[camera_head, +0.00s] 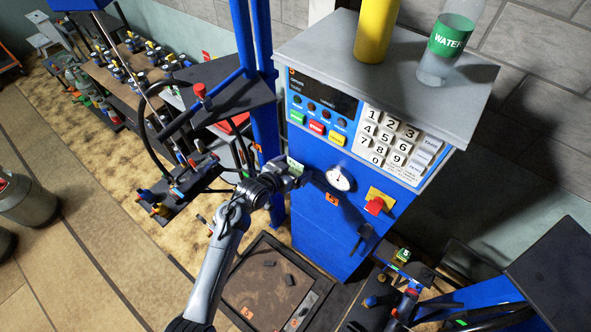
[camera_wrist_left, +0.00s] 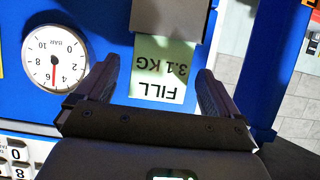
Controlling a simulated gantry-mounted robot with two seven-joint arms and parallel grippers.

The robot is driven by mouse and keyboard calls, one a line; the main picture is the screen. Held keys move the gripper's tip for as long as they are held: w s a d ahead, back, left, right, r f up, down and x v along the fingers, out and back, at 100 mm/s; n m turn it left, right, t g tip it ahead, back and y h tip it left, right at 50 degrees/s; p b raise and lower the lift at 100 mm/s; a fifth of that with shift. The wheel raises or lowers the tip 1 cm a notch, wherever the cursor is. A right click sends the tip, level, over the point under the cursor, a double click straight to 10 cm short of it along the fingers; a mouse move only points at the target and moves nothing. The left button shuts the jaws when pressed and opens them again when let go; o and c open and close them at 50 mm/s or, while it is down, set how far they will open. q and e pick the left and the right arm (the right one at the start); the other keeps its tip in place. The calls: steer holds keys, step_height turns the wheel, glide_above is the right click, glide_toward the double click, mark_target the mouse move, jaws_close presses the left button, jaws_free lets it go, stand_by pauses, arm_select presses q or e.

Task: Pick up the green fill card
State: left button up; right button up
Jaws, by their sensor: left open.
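The green fill card (camera_wrist_left: 160,92) is a pale green sheet reading "FILL 3.1 KG", upside down in the left wrist view. It lies flat against the blue front of the scale cabinet, with one end under a grey block (camera_wrist_left: 172,18). In the head view the card (camera_head: 294,166) is a small pale patch just beyond my left gripper (camera_head: 300,180). In the left wrist view my left gripper (camera_wrist_left: 158,76) is open, one finger on each side of the card, with gaps on both sides. Whether the fingertips reach the card's depth is unclear. My right gripper is not in view.
The blue scale cabinet (camera_head: 330,215) carries a round gauge (camera_head: 339,179), a keypad (camera_head: 390,135) and a red knob (camera_head: 375,206). A yellow cylinder (camera_head: 376,30) and a water bottle (camera_head: 447,45) stand on top. A framed floor plate (camera_head: 265,280) lies below.

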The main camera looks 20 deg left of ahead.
arm_select(q)
steer(key=shift+w+d+f, duration=0.15)
steer(key=shift+w+f, duration=0.15)
steer(key=shift+w, duration=0.3)
steer(key=c, duration=1)
steer(key=shift+r, duration=0.15)
